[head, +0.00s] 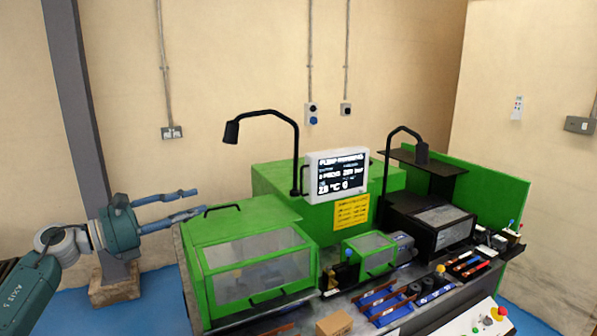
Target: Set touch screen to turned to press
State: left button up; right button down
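The touch screen (337,187) is a white-framed panel with a dark display and white text, mounted above the green busbar machine (265,182). Its face points toward the front of the machine. My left gripper (201,200) comes in from the left, beside the machine's left green cover. Its two blue-grey fingers are spread apart with nothing between them. It is well to the left of the screen and not touching it. My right gripper is not in the picture.
Two black lamps on curved arms (297,140) (421,150) stand by the screen, one on each side. A cardboard box (334,324), busbar tools and a white button panel (480,322) occupy the front.

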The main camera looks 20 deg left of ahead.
aim_at(336, 174)
jog(key=i, duration=1.35)
